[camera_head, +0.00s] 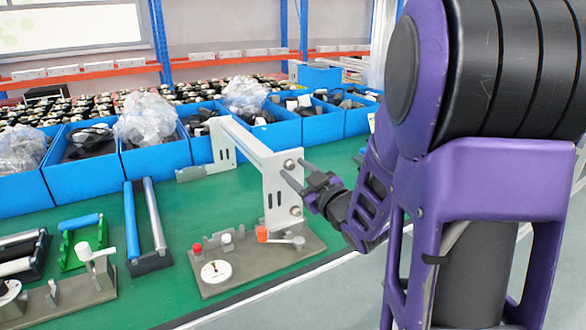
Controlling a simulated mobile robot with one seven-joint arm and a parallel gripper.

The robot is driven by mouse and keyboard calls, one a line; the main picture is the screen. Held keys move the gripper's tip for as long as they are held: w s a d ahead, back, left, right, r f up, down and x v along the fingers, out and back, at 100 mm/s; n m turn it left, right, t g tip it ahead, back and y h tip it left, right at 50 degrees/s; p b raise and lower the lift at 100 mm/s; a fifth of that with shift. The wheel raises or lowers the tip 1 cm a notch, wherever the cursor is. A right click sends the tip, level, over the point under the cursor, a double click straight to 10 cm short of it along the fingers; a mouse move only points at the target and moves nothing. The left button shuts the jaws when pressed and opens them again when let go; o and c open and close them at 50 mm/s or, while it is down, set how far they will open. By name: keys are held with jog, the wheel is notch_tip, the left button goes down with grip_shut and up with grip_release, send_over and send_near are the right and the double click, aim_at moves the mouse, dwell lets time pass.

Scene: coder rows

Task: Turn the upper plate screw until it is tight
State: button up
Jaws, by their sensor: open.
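A white upright plate (279,186) stands on a grey-brown base (262,262) on the green bench, with a long arm reaching back left from its top. The upper plate screw (289,164) is a small grey round head near the plate's top right. A second, lower screw (296,211) sits below it. My gripper (292,168) is open, its two dark fingers pointing left at the plate. In this view the fingertips lie to either side of the upper screw. I cannot tell whether they touch it, nor how far the screw is turned in.
On the base are a white dial (216,271), a red knob (262,234) and a grey lever (286,241). Blue bins (88,178) line the back of the bench. Blue and grey rollers (133,225) and another fixture (92,270) stand at left.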

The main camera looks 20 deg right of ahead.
jog(key=shift+s+d, duration=0.25)
jog(key=shift+s, duration=0.85)
jog(key=shift+s+d, duration=0.2)
jog(key=shift+s, duration=0.9)
